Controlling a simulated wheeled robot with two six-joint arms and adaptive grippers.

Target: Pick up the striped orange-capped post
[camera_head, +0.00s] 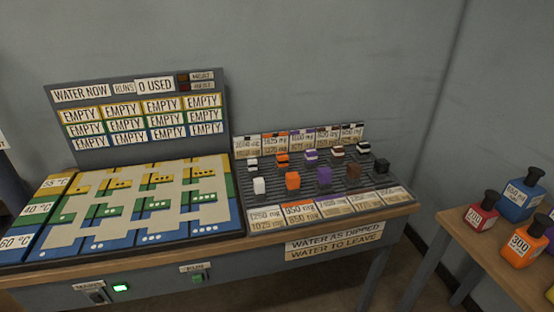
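A small post with an orange top (282,160) stands in the back row of a dark ribbed rack. Lighter bands seem to show on it, but it is too small to be sure of stripes. A second orange post (292,181) stands in front of it in the front row and looks plain. Neither of my grippers is in view, and nothing is seen touching the posts.
Other posts, such as a white one (260,186) and a purple one (324,177), stand close by on the rack (238,178). A patterned board (27,223) lies to its left. A side table (455,226) with bottles, including an orange one (519,248), stands at right.

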